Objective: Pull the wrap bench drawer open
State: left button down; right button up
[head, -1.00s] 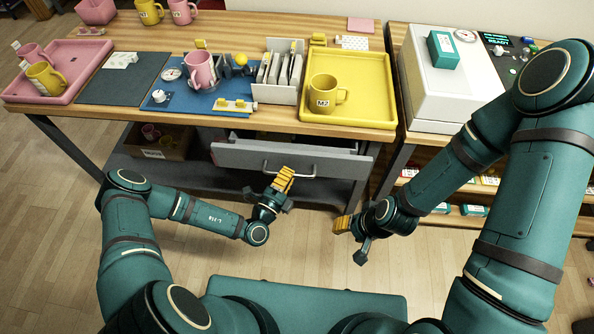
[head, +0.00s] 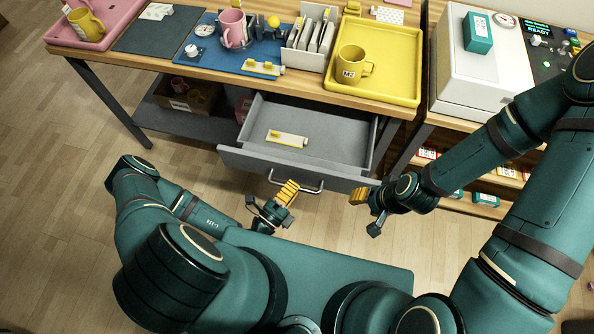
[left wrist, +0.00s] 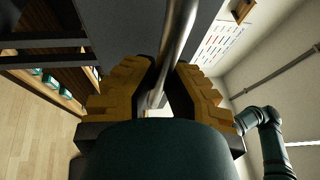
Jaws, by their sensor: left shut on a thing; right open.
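The grey wrap bench drawer (head: 310,125) is pulled out from under the wooden bench. Its inside shows, with a small white and yellow item (head: 287,138) lying on its floor. The metal bar handle (head: 310,188) is on the drawer front (head: 240,160). My left gripper (head: 288,190) is at the left part of the handle. In the left wrist view its yellow fingers (left wrist: 158,90) are shut on the handle bar (left wrist: 176,45). My right gripper (head: 358,196) is open and empty, to the right of the handle and in front of the drawer.
The bench top holds a yellow tray (head: 408,85) with a yellow mug (head: 352,63), a blue mat (head: 205,52) with a pink mug (head: 232,28), and a white rack (head: 305,60). A box (head: 188,103) sits on the shelf left of the drawer.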

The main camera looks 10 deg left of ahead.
pick_arm(q)
jog(key=shift+s+d, duration=0.1)
jog(key=shift+s, duration=0.5)
jog(key=c, duration=1)
grip_release()
jog(key=v, duration=1.2)
